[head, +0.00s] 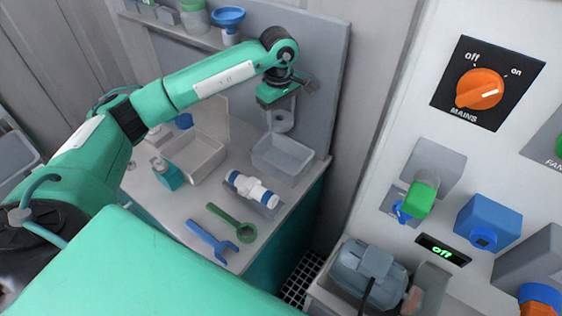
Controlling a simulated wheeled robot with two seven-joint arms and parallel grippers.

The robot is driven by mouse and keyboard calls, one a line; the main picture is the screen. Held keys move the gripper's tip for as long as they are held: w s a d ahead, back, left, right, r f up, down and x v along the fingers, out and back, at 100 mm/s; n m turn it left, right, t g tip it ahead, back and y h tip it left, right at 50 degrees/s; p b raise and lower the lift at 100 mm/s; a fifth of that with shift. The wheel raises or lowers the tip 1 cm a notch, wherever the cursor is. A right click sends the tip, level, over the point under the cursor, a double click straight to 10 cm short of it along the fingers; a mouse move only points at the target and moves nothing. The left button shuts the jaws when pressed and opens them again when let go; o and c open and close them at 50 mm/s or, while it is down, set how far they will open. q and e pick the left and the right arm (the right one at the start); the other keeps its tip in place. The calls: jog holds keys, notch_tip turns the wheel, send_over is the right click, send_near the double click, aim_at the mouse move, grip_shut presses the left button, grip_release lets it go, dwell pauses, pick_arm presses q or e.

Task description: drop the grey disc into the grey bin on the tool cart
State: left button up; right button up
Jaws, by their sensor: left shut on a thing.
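My left gripper (283,104) points down above the back right of the tool cart (195,208). It is shut on the grey disc (281,123), which hangs below the fingers and is partly hidden by them. The grey bin (283,163) is an open, see-through box on the cart top near its right edge. The disc appears above the bin's back side, clear of it; the exact height is hard to tell. My right gripper is not in view.
A blue-banded white cylinder (253,189), green ring spanner (233,223) and blue wrench (212,241) lie in front of the bin. A back panel (325,75) rises behind. A switch panel (440,125) is at right.

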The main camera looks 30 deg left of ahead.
pick_arm(q)
jog(key=f+b, duration=0.3)
jog(key=f, duration=0.1)
jog(key=shift+w+a, duration=0.25)
jog(key=shift+w, duration=0.1)
notch_tip(320, 180, down, 6)
jog(key=shift+r+b, duration=0.1)
jog(key=shift+b, duration=1.05)
jog(key=shift+f, duration=0.2)
jog(key=o, duration=1.1)
